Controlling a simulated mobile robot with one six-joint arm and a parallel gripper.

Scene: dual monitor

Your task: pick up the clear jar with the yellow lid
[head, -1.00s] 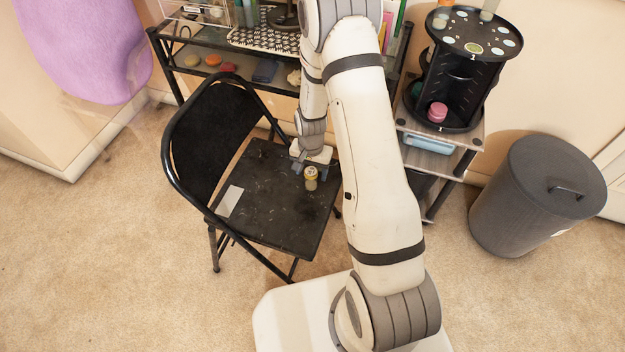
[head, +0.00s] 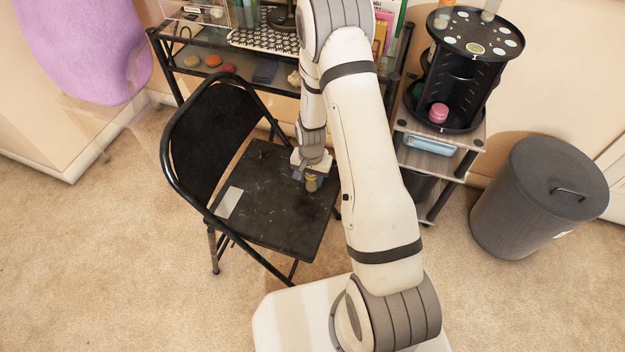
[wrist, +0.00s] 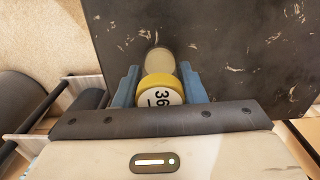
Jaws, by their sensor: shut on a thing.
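The clear jar with the yellow lid (head: 311,185) is at the right part of the black chair seat (head: 270,225). In the wrist view the jar's yellow lid (wrist: 161,82) faces the camera, with a white label reading "36" on its top. My gripper (head: 311,179) is around the jar from above. In the wrist view its blue fingers (wrist: 160,88) press on either side of the jar. The jar's lower part (wrist: 160,60) looks pale beyond the lid. I cannot tell whether the jar's base touches the seat.
A white card (head: 229,202) lies on the seat. The chair's black backrest (head: 212,135) stands to the left. A shelf desk (head: 215,55) is behind, a black round organizer (head: 470,30) on a small stand to the right, and a grey bin (head: 540,195) at far right.

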